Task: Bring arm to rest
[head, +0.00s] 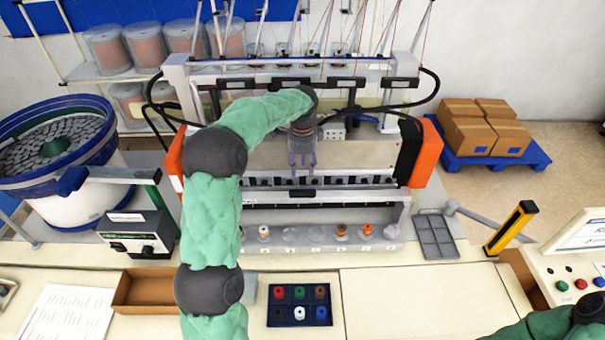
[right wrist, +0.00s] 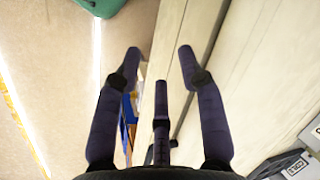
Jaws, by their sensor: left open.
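My left arm, in a green sleeve, comes up from the bottom of the head view and bends right over the machine (head: 350,155). My left gripper (head: 302,163) hangs fingers down in front of the machine's pale panel, open with nothing between its fingers.
A bowl feeder (head: 55,150) stands at left with a control box (head: 135,235). A brown tray (head: 145,290) and a dark blue tray of coloured spools (head: 300,303) lie on the bench. A yellow post (head: 510,228) and a button console (head: 575,270) stand at right.

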